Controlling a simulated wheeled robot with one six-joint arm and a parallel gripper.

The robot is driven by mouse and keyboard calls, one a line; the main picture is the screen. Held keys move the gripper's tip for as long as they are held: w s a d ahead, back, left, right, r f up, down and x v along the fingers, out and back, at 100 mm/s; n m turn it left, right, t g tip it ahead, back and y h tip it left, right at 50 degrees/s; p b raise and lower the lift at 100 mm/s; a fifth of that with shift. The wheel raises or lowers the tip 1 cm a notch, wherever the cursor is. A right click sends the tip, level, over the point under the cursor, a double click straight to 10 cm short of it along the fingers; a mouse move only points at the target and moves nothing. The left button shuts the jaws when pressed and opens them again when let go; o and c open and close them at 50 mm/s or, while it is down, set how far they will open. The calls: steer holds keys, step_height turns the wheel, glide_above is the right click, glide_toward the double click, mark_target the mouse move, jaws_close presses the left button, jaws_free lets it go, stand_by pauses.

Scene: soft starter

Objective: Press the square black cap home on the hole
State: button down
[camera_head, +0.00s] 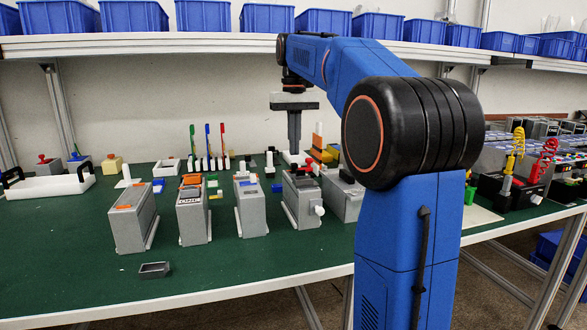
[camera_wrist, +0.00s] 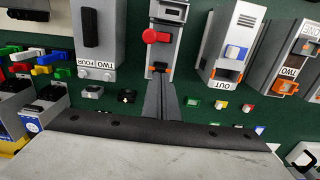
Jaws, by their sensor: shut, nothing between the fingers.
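My gripper (camera_head: 294,152) points straight down over the back part of the green table, behind the row of grey boxes. In the wrist view its fingers (camera_wrist: 160,82) are together with nothing between them, close in the picture to the end of a grey box with a red knob (camera_wrist: 151,36). A small black piece (camera_wrist: 126,96) lies on the green surface left of the fingers, apart from them; it may be the square black cap, but it is too small to be sure. I cannot make out the hole, which may be hidden by the fingers.
Grey boxes stand in a row, including one marked TWO FOUR (camera_wrist: 96,54) and one marked OUT (camera_wrist: 232,55). Small coloured blocks lie around (camera_wrist: 221,104). A dark open frame (camera_head: 155,269) lies near the front edge. Blue bins (camera_head: 203,16) line the shelf above.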

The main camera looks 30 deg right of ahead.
mark_target(295, 164)
steer(key=shift+r, duration=2.2)
